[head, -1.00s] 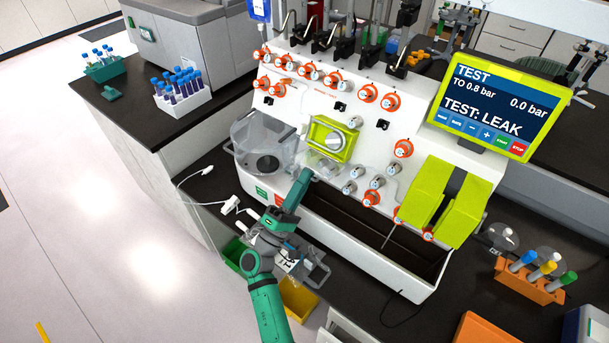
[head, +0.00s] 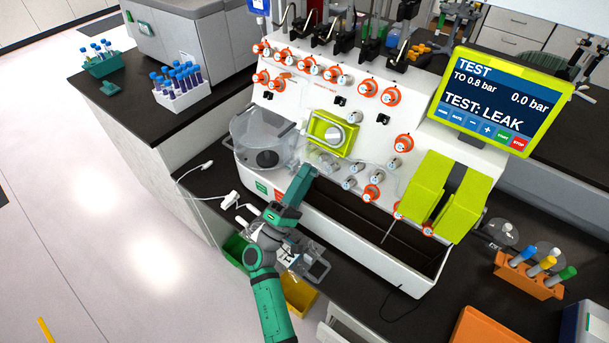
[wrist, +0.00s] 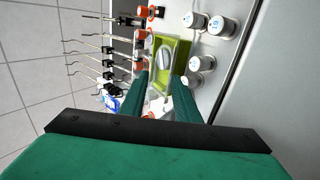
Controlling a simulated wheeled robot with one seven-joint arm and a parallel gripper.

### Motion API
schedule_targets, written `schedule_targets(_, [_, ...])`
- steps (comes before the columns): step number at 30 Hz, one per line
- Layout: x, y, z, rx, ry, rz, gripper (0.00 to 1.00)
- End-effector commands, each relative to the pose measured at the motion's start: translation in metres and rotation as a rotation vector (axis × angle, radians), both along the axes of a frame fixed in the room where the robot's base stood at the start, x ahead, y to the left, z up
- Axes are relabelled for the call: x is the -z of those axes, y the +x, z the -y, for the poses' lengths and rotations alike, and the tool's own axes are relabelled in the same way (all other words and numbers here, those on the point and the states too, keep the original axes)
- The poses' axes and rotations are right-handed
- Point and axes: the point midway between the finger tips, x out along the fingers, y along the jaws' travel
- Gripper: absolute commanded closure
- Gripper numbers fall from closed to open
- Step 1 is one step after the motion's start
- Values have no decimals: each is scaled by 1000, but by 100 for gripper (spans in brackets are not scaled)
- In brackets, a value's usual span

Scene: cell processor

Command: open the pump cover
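The pump (head: 333,134) is a yellow-green square housing with a pale rotary part, on the white front of the machine. In the wrist view the pump (wrist: 163,68) lies just beyond and between my fingertips. A clear, see-through cover (head: 322,159) shows faintly at the pump's lower edge; its exact outline and how far it is open are hard to make out. My gripper (head: 308,170) is below the pump, close to the machine front. In the wrist view its two green fingers (wrist: 163,84) stand apart with nothing seen held between them. I cannot tell whether they touch the cover.
A clear round vessel (head: 263,140) stands left of the pump. Silver and orange-ringed knobs (head: 371,193) project from the panel at right. A dark trough (head: 345,230) runs below. The screen (head: 497,103) and yellow-green block (head: 440,195) are further right.

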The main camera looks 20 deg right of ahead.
Motion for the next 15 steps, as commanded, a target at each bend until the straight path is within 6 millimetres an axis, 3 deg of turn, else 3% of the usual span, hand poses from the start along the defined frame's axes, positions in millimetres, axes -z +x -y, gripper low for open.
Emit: schedule_targets(15, [-2,-5,1,12,1,12,76])
